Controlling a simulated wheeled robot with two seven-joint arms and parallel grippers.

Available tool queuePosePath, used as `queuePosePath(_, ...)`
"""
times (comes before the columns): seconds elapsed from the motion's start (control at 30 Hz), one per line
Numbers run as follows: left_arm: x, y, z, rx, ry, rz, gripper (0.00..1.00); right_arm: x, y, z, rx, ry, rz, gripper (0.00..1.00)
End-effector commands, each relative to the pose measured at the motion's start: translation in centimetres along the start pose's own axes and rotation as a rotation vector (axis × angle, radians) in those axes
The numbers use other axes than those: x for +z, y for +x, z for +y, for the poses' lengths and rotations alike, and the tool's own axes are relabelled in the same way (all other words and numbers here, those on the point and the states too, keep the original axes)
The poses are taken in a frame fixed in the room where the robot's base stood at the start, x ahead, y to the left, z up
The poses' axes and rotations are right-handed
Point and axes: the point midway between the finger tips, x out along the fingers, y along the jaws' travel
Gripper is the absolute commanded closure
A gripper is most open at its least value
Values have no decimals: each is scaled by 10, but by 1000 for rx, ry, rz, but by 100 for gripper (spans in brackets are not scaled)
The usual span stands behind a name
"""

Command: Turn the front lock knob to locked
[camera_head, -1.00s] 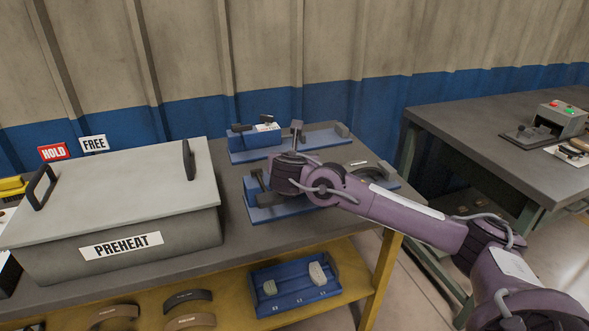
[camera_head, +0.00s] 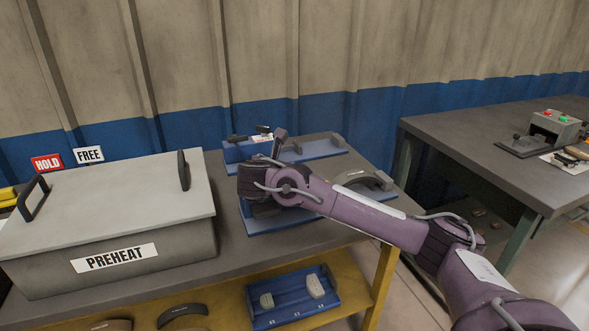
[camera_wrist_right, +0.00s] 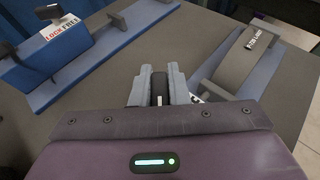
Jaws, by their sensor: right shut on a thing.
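The front blue fixture (camera_head: 303,219) is on the bench, with a grey curved shoe (camera_head: 372,180) at its right end. My right gripper (camera_wrist_right: 158,82) is at the fixture's left part, shut on the dark front lock knob (camera_wrist_right: 159,90), which shows as a narrow upright piece between the fingers. My wrist hides the knob and fingertips in the head view. The front lock's label is mostly covered by the gripper, so I cannot tell the knob's setting. The shoe also shows in the wrist view (camera_wrist_right: 245,58). My left gripper is not in view.
A rear blue fixture (camera_head: 318,149) with its own LOCK/FREE label (camera_wrist_right: 60,27) stands behind. The PREHEAT box (camera_head: 110,248) is close on the left. A blue tray (camera_head: 290,318) is on the shelf below. A second bench (camera_head: 480,145) stands right.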

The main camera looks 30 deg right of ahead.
Motion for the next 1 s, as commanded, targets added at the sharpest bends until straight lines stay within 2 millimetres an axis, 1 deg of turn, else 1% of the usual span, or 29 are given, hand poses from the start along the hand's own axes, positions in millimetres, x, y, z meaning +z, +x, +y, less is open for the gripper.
queuePosePath(0.17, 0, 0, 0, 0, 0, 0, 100, -1, 0, 0, -2, 0, 1, 100)
queuePosePath(0.2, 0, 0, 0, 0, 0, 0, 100, -1, 0, 0, -1, 0, 1, 80)
queuePosePath(0.33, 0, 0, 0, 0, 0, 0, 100, -1, 0, 0, -1, 0, 1, 64)
queuePosePath(0.57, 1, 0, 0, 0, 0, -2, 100, 0, 0, 0, -1, 0, 0, 64)
queuePosePath(0.67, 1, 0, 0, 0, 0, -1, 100, 0, -3, 0, 1, 0, 1, 64)
queuePosePath(0.77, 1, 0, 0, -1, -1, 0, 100, -1, -15, 1, 3, 0, 2, 64)
queuePosePath(1.0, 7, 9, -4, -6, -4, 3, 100, 0, -57, 0, 3, 1, 2, 64)
